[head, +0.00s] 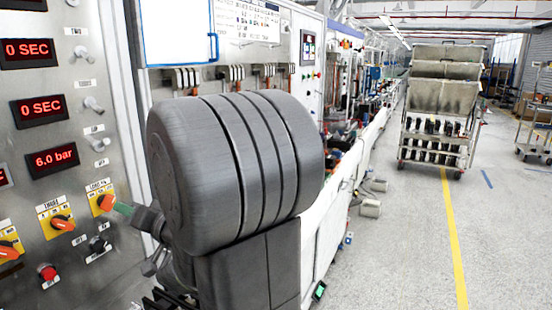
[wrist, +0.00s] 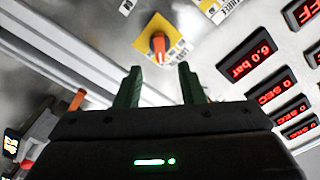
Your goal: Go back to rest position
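My gripper (wrist: 159,88) shows in the wrist view with its two green fingers apart and nothing between them. Ahead of the fingertips is an orange rotary knob (wrist: 158,46) on a yellow plate of the grey control panel (wrist: 205,50). In the head view my gripper (head: 122,209) is at the panel's right side, its green tip close to the rightmost orange knob (head: 104,202). I cannot tell from this view whether it touches the knob. My large grey arm link hides part of the bench behind it.
The panel has red displays, including one reading 6.0 bar (head: 55,160), other orange knobs (head: 61,223) and a red button (head: 47,271). A long bench line (head: 350,170) runs back on the right. A cart (head: 440,110) stands in the aisle. The floor with a yellow line (head: 452,230) is clear.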

